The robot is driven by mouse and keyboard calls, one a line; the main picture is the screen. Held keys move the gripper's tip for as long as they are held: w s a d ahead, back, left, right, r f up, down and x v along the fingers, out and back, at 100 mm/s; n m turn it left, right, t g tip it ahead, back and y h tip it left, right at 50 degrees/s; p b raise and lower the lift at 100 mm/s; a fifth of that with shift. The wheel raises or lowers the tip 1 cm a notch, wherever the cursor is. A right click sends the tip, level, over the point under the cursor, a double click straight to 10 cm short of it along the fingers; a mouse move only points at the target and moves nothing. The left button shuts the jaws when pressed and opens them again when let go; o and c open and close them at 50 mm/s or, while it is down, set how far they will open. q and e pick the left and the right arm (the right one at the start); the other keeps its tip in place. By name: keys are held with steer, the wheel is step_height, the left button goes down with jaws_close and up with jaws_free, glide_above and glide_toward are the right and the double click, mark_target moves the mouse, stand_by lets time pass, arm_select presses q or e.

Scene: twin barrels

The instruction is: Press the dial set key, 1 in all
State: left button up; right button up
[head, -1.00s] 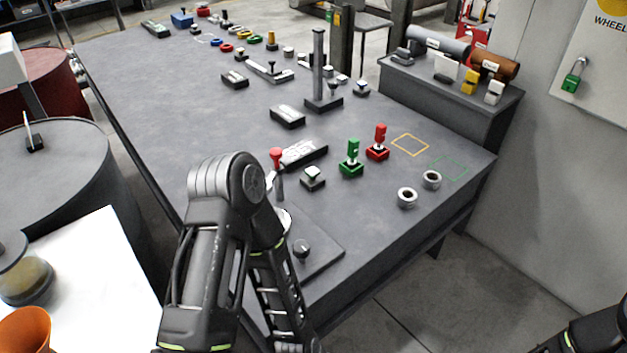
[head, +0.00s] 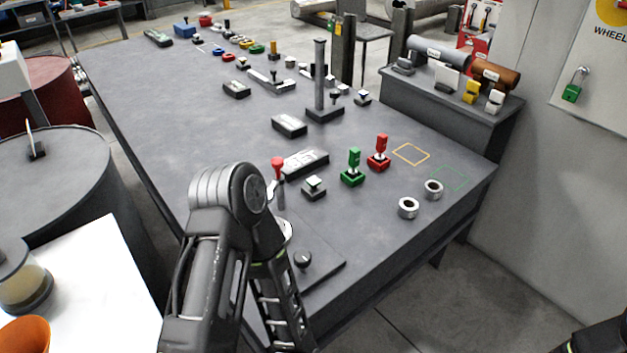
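Nothing is seen touching the key.
A red-topped lever (head: 278,168) stands beside my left arm's bend. Green (head: 353,168) and red (head: 379,153) handled pieces stand right of the key. Two metal rings (head: 408,208) lie near the front edge. A post (head: 320,80) rises further back. Barrels (head: 62,180) stand left.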

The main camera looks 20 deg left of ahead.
arm_select(q)
jaws_close()
stand_by(0.3)
stand_by(1.2)
